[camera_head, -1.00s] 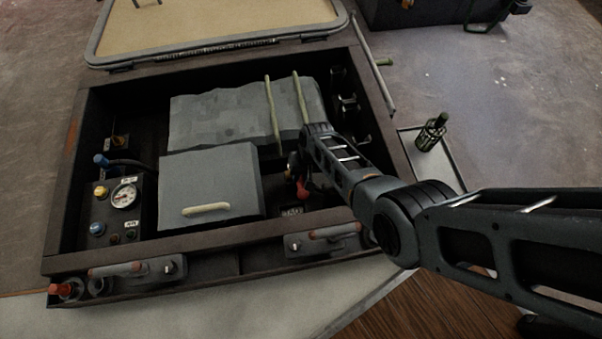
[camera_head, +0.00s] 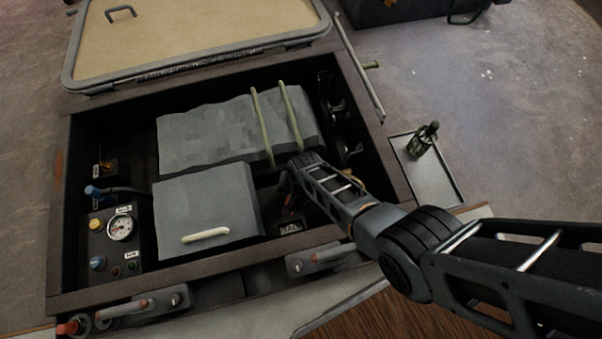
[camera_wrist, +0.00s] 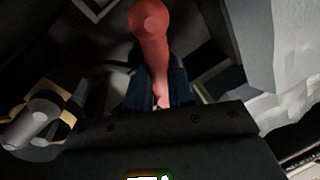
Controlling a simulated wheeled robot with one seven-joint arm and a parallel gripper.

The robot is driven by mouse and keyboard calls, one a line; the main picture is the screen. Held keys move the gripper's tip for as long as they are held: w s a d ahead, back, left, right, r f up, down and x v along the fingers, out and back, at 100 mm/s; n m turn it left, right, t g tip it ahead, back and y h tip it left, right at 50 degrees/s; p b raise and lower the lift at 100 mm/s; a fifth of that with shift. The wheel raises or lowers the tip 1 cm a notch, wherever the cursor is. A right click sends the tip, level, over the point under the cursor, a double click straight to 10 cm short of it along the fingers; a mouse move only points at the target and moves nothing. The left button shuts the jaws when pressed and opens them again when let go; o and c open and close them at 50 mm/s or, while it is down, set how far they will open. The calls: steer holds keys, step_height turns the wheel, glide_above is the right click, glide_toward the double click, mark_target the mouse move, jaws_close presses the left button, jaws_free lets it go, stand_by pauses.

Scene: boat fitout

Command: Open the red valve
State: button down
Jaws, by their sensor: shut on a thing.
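The red valve handle (camera_wrist: 153,45) stands out in the wrist view, its rounded end toward the top. My gripper (camera_wrist: 160,92) is shut on it, with a dark blue finger on each side of its narrow part. In the head view my gripper (camera_head: 290,190) reaches down into the dark compartment, right of the grey box. There only a small dark red bit of the valve handle (camera_head: 289,201) shows beside the gripper. My wrist and the shadow hide the rest of the valve.
The grey box with a pale handle (camera_head: 240,215) stands left of my gripper. A grey block with two straps (camera_head: 215,130) lies behind. The bay's front rim (camera_head: 130,285) is close to my arm. A gauge panel (camera_head: 107,240) is at left, and a green bottle-like thing (camera_head: 423,139) stands outside right.

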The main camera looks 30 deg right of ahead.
steer(key=m, duration=0.2)
steer(key=a+m, duration=0.1)
steer(key=shift+w+m+t+h, duration=0.3)
steer(key=shift+w+m, duration=0.1)
steer(key=m, duration=0.2)
steer(key=w+m, duration=0.1)
steer(key=shift+a+m+h, duration=0.3)
steer(key=m, duration=0.1)
steer(key=w+m+b, duration=0.1)
steer(key=m, duration=0.1)
steer(key=shift+w+a+f+h, duration=0.1)
steer(key=shift+a+h, duration=0.05)
steer(key=shift+h, duration=0.15)
steer(key=shift+w+m+b, duration=0.35)
steer(key=shift+m+b, duration=0.25)
steer(key=shift+m, duration=0.7)
steer(key=c, duration=1)
jaws_free()
steer(key=r+p, duration=0.2)
steer(key=s+r+p, duration=0.1)
steer(key=r+p, duration=0.1)
steer(key=r, duration=0.1)
steer(key=r+p, duration=0.1)
steer(key=r, duration=0.1)
steer(key=shift+s+a+r+p, duration=0.15)
steer(key=shift+s+r+p, duration=0.05)
steer(key=shift+r+p, duration=0.2)
